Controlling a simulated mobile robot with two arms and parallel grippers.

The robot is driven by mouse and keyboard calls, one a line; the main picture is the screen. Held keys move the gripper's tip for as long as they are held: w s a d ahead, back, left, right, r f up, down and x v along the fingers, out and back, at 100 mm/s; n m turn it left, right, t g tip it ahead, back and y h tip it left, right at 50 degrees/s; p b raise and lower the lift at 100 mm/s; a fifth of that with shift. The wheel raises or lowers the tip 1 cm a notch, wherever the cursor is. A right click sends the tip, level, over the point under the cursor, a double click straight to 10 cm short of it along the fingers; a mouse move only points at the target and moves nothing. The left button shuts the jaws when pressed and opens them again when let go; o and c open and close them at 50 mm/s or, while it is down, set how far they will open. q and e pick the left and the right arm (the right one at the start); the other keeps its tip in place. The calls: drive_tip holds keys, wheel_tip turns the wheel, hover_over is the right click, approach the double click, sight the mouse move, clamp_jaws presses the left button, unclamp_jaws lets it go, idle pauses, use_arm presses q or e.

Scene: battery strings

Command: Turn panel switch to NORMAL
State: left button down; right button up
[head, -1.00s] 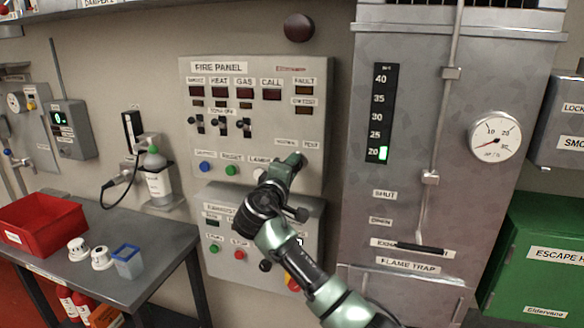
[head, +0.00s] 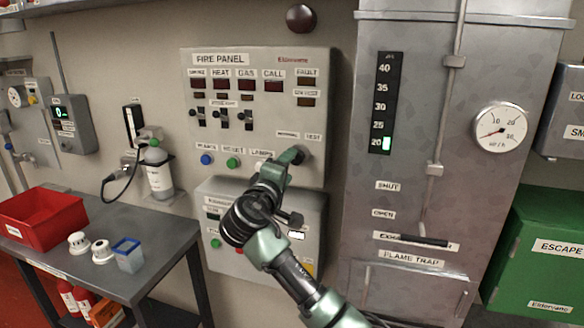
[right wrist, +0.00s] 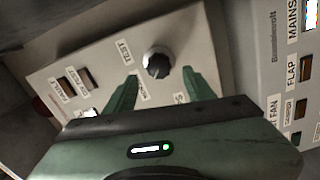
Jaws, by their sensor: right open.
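The fire panel (head: 262,120) is a light grey wall plate. Its switch is a round dark knob on a pale base, clear in the right wrist view (right wrist: 157,62), beside the TEST label. In the head view the NORMAL label (head: 287,134) and TEST label (head: 313,136) sit above the switch, which my gripper mostly covers. My right gripper (head: 296,156) is at the panel's lower right. In the right wrist view its open fingers (right wrist: 157,88) stand on either side of the knob, with gaps visible. My left gripper is not in view.
A lower grey box (head: 215,195) with buttons is mounted under the panel, behind my right arm. A tall metal cabinet (head: 412,190) with a gauge stands to the right. A bench (head: 165,250) with a red bin (head: 45,222) is at left.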

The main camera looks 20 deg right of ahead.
drive_tip(key=v, duration=0.2)
drive_tip(key=shift+s+a, duration=0.25)
drive_tip(key=shift+s, duration=0.05)
